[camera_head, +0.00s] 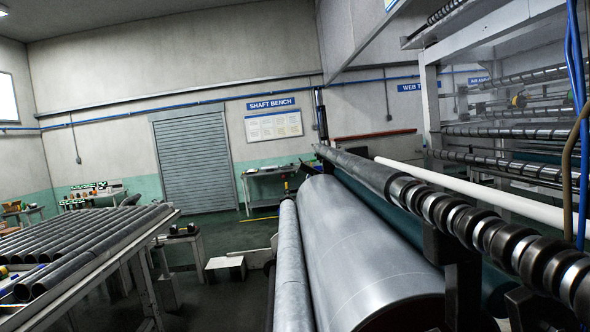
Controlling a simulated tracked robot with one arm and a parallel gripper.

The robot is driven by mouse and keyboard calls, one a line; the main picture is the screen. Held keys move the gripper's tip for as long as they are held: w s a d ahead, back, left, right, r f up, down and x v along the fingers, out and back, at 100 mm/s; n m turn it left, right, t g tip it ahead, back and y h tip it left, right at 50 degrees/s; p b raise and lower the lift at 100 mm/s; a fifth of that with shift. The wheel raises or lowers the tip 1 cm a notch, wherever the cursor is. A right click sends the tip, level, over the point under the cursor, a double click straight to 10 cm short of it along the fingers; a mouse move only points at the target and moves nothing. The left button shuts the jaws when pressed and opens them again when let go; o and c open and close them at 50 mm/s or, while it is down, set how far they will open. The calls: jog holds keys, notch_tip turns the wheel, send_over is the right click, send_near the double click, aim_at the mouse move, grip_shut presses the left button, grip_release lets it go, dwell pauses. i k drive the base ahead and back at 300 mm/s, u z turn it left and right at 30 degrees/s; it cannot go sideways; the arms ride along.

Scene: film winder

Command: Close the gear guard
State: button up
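The film winder fills the right side of the view. Its large grey roll (355,255) lies beside a thinner grey roller (290,270). A shaft with several dark and metal rings (480,230) runs above the roll toward the lower right. The machine's white frame post (431,110) stands behind it. I cannot make out a gear guard on the visible parts. My gripper does not show.
A rack (85,255) with several grey shafts stands at the left. A low white box (225,267) sits on the dark floor. A workbench (268,180) stands under the shaft bench sign (271,104). A grey shutter door (193,162) is behind. Blue hoses (577,80) hang at the right.

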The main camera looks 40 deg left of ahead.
aim_at(304, 167)
jog(key=k, duration=0.55)
jog(key=u, duration=1.8)
jog(key=i, duration=5.15)
jog(key=z, duration=0.45)
